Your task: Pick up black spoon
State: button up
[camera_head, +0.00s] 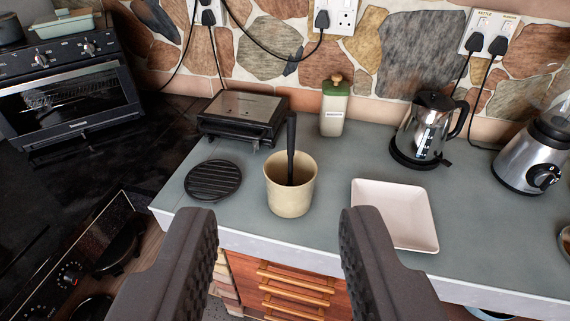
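The black spoon (291,140) stands upright in a cream cup (290,201) near the front edge of the counter. Its handle rises above the rim, and its lower end is hidden inside the cup. My gripper (278,225) is open and empty. Its two dark fingers are wide apart at the bottom of the view, with the cup showing between and beyond them. The fingers appear not to touch the cup or the spoon.
A round black trivet (213,180) lies left of the cup and a white square plate (394,214) right. Behind are a grill (240,118), a green-lidded canister (334,108) and a kettle (426,130). A blender (535,155) stands far right. Some counter between them is clear.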

aim_at(291, 116)
jog(key=k, duration=0.45)
jog(key=z, duration=2)
jog(key=i, duration=1.65)
jog(key=u, duration=3.1)
jog(key=i, duration=0.35)
jog(key=u, duration=0.15)
